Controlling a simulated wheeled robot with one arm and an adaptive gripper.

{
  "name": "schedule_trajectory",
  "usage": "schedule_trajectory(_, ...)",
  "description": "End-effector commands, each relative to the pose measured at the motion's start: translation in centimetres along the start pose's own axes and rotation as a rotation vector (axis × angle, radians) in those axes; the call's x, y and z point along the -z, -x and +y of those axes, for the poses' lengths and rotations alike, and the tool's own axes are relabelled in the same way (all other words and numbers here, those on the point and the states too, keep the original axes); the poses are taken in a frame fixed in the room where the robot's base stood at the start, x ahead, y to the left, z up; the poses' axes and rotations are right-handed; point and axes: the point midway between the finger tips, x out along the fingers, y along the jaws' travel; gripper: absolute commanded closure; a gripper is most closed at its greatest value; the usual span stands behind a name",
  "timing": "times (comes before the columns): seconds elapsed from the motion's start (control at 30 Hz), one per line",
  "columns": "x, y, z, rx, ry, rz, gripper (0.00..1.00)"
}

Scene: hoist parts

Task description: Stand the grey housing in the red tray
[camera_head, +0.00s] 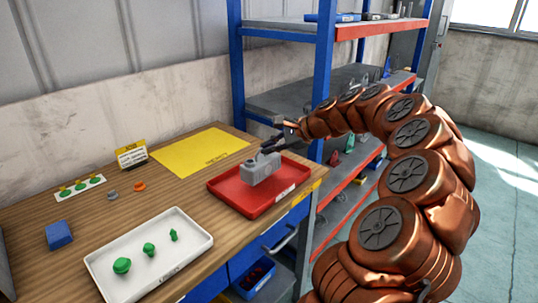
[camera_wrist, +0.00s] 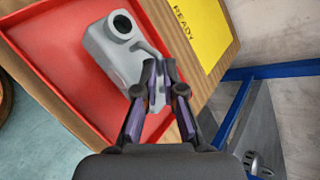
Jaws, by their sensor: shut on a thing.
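The grey housing (camera_head: 260,167) is a blocky part with a round dark-holed boss on top. In the head view it is over the middle of the red tray (camera_head: 226,192), upright or nearly so; I cannot tell whether its base touches the tray floor. The fingers hide part of the gripped end.
A white tray (camera_head: 104,262) with green parts stands front left. A yellow mat (camera_head: 200,152) lies behind the red tray. A blue block (camera_head: 58,235), a grey ring and an orange ring (camera_head: 139,186) lie on the left. A blue-framed shelf (camera_head: 322,80) stands close on the right.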

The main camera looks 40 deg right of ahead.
Motion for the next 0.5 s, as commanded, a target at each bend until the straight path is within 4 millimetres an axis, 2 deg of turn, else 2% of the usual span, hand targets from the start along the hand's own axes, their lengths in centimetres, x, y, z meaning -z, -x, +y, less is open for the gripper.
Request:
schedule_trajectory(0.33,0.5,-0.6,-1.0,0.002,0.001,0.001,1.00)
schedule_trajectory(0.5,1.2,-1.6,0.2,-0.002,-0.002,-0.003,1.00)
